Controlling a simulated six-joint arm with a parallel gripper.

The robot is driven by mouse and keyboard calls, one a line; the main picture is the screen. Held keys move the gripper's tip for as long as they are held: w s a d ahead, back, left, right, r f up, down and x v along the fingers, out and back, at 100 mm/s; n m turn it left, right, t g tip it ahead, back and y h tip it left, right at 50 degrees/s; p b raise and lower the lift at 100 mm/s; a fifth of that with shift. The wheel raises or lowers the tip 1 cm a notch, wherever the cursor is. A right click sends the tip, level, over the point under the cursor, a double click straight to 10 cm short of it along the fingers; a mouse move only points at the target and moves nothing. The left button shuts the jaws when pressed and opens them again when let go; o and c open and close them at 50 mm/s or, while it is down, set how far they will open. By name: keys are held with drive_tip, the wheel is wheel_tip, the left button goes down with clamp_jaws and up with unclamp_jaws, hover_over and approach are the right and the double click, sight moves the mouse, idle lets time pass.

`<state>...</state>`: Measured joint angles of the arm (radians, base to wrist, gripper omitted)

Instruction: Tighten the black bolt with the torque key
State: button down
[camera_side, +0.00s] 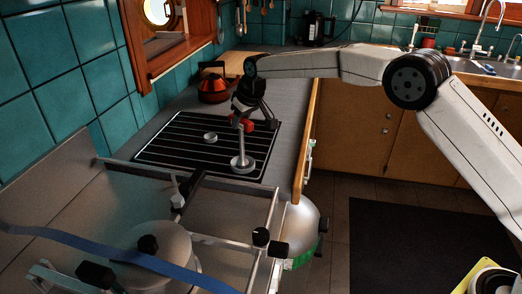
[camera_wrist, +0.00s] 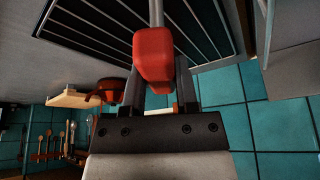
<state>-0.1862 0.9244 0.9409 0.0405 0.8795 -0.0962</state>
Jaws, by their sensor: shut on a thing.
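The torque key appears to be the tool with a red handle (camera_side: 243,123) and a thin metal shaft (camera_side: 241,145), upright over a round grey base (camera_side: 243,165) on the striped black drain panel. My gripper (camera_side: 243,114) is shut on the red handle from above and behind. In the wrist view the red handle (camera_wrist: 153,57) sits between the dark fingers of my gripper (camera_wrist: 157,85), and the shaft (camera_wrist: 157,13) runs out of the top edge. Several black knobs show on the metal frame, one on a round grey tank (camera_side: 148,243); I cannot tell which is the black bolt.
A small grey ring (camera_side: 210,137) lies on the panel (camera_side: 165,147) left of the tool. A red kettle (camera_side: 213,92) stands behind. The metal frame (camera_side: 262,215) and a blue strap (camera_side: 70,240) fill the front. A wooden window frame (camera_side: 165,60) is at the left.

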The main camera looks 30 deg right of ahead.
drive_tip(key=shift+c, duration=1.4)
unclamp_jaws()
drive_tip(key=shift+f, duration=0.1)
drive_tip(key=shift+v, duration=3.95)
drive_tip(key=shift+r, duration=2)
drive_tip(key=shift+s, duration=0.1)
